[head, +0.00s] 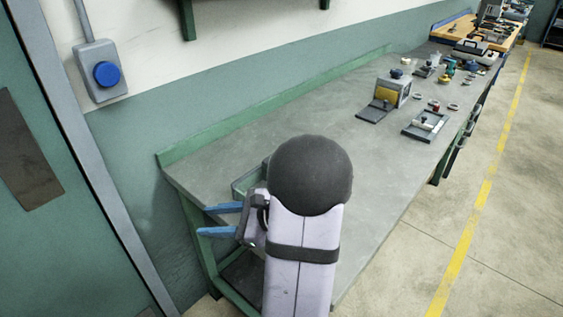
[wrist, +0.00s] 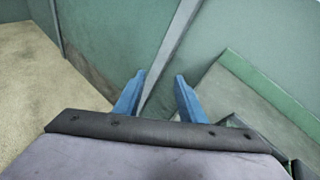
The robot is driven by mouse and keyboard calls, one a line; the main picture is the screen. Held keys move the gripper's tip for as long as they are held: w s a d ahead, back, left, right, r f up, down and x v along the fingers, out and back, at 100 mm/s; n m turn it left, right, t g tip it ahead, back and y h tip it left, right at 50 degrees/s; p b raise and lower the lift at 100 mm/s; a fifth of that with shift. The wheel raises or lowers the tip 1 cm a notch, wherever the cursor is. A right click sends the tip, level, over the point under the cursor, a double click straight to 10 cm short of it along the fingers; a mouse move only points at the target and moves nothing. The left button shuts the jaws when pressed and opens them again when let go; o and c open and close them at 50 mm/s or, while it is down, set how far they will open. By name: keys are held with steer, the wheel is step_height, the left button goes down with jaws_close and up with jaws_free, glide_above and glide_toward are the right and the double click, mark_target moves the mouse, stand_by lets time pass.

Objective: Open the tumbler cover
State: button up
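My gripper (head: 213,220) has two blue fingers. They are spread apart with nothing between them, so it is open and empty. It is at the near left end of the workbench, pointing left, far from the items on the bench. The wrist view also shows the open fingers (wrist: 160,80) against the green wall and door. A small grey box with a yellow face (head: 389,92) stands farther along the bench, with a dark flat plate (head: 374,111) at its foot. It may be the tumbler, but I cannot tell for sure, nor which part is its cover.
The grey workbench (head: 320,125) has a bare near half. A shallow tray (head: 418,130) and several small parts lie at the far half. A green bin is partly hidden behind my arm. A blue wall button (head: 106,74) is at upper left.

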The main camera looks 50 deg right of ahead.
steer(key=d+m+t+h, duration=0.1)
steer(key=d+m, duration=0.1)
steer(key=d, duration=0.2)
steer(key=s+d+r+m+t+h, duration=0.1)
steer(key=d+m+h, duration=0.1)
steer(key=d, duration=0.3)
steer(key=d+r+m+t+h, duration=0.1)
steer(key=d+m+t+h, duration=0.1)
steer(key=d, duration=0.2)
steer(key=shift+s+d+r, duration=0.15)
steer(key=shift+s+d, duration=0.15)
steer(key=shift+d, duration=0.05)
steer(key=s+d+r+m+t+h, duration=0.1)
steer(key=s+d+m+h, duration=0.2)
steer(key=d, duration=0.2)
steer(key=s+d+r+m+h, duration=0.1)
steer(key=s+d+m+h, duration=0.15)
steer(key=d, duration=0.25)
steer(key=shift+h, duration=0.25)
steer(key=shift+p+x, duration=0.55)
steer(key=shift+x, duration=3.35)
jaws_close()
